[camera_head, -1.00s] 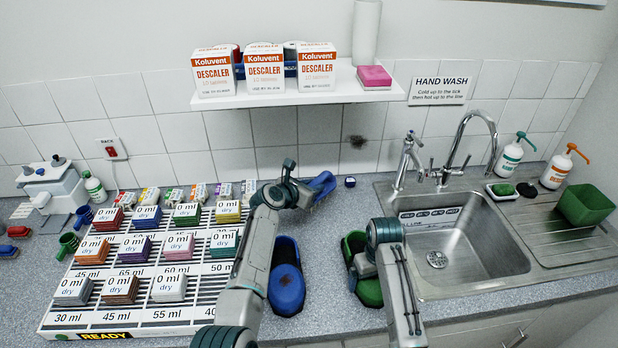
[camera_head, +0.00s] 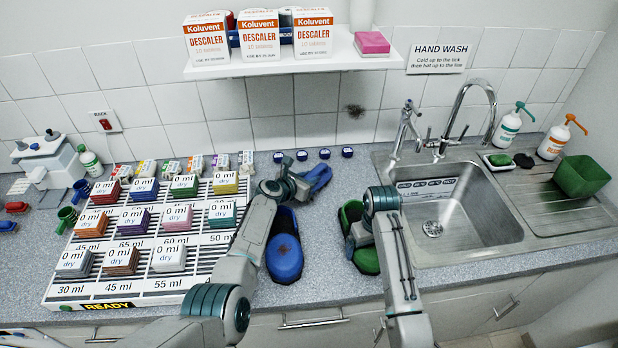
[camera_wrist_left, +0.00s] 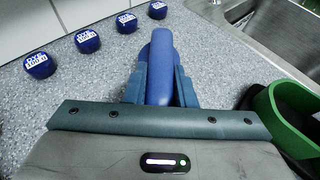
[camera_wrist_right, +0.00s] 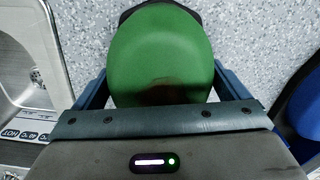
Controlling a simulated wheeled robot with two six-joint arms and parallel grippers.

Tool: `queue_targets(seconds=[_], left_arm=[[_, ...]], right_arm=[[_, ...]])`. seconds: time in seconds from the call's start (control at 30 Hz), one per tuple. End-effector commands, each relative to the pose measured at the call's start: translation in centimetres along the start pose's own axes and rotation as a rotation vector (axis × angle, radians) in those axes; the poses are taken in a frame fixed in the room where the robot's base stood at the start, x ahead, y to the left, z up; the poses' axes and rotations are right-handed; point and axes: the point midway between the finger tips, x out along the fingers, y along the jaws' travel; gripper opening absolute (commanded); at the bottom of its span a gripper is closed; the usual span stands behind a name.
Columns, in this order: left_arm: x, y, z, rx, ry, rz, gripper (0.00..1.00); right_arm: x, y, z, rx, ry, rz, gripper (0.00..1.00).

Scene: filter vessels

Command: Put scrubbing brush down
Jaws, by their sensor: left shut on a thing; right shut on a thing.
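The scrubbing brush appears to be the blue thing (camera_head: 318,177) in my left gripper (camera_head: 299,185). In the left wrist view its smooth blue body (camera_wrist_left: 160,65) lies between the jaws, low over the counter. I cannot tell whether it touches the counter, and its bristles are hidden. In the right wrist view the green item (camera_wrist_right: 160,55) has a brown stain between the jaws.
A stained blue clog-like item (camera_head: 284,258) sits below the left gripper. The labelled rack (camera_head: 120,295) fills the left. The sink (camera_head: 440,225) is right.

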Motion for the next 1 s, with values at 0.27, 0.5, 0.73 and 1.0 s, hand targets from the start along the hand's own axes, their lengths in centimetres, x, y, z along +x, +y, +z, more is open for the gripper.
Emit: queue_targets(seconds=[0.27,0.5,0.73,1.0], left_arm=[[0.1,0.0,-0.1,0.000,-0.001,0.000,0.00],[0.1,0.0,-0.2,0.000,-0.001,-0.001,0.45],[0.0,0.0,-0.1,0.001,-0.001,-0.001,0.45],[-1.7,0.0,0.0,0.001,-0.004,-0.001,0.45]], right_arm=[[0.0,0.0,0.0,0.000,0.001,0.000,0.76],[0.0,0.0,0.0,0.000,0.001,0.000,0.76],[0.0,0.0,0.0,0.000,0.001,0.000,0.76],[0.0,0.0,0.0,0.000,0.001,0.000,0.76]])
